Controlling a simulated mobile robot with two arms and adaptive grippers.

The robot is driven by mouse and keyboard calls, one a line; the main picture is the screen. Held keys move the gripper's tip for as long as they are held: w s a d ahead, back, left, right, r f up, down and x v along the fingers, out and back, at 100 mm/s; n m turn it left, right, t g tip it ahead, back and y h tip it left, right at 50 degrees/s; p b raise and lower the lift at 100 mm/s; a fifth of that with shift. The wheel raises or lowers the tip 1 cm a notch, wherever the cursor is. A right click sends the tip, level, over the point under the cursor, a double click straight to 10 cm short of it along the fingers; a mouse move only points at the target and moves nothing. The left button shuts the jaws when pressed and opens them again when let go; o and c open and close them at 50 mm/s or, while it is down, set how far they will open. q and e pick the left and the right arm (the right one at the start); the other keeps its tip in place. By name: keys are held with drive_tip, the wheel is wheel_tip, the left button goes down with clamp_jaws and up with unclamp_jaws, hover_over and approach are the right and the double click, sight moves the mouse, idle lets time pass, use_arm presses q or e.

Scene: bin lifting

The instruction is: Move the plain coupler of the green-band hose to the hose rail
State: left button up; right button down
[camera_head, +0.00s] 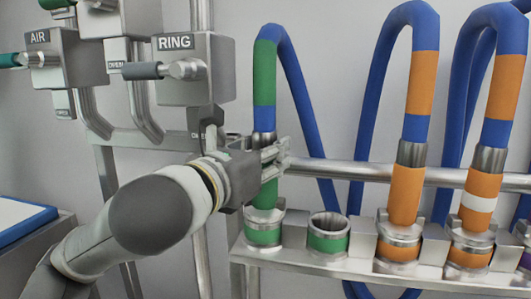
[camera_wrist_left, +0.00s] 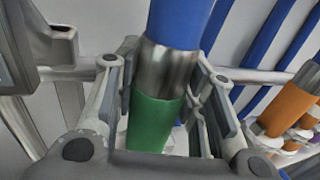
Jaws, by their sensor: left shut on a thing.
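The green-band hose (camera_head: 265,75) arches up in blue with a green band and comes down to a metal collar and a plain green coupler (camera_head: 266,194). My left gripper (camera_head: 272,160) is shut on this coupler; in the left wrist view the green coupler (camera_wrist_left: 153,122) stands between the two fingers, below the metal collar. The coupler's lower end is at the left green-ringed cup (camera_head: 264,234) of the hose rail (camera_head: 300,262); I cannot tell how deep it sits. A second green-ringed cup (camera_head: 328,240) beside it is empty. My right gripper is not in view.
Two orange-band hoses stand in cups on the right, one with a plain orange coupler (camera_head: 405,196), one with a white-striped coupler (camera_head: 480,203). A horizontal pipe (camera_head: 340,170) runs behind. Valve boxes marked AIR (camera_head: 45,60) and RING (camera_head: 195,78) are at upper left.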

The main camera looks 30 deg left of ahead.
use_arm(q)
drive_tip(key=shift+f, duration=0.15)
drive_tip(key=o, duration=1.3)
drive_tip(key=shift+c, duration=0.2)
drive_tip(key=shift+r, duration=5.05)
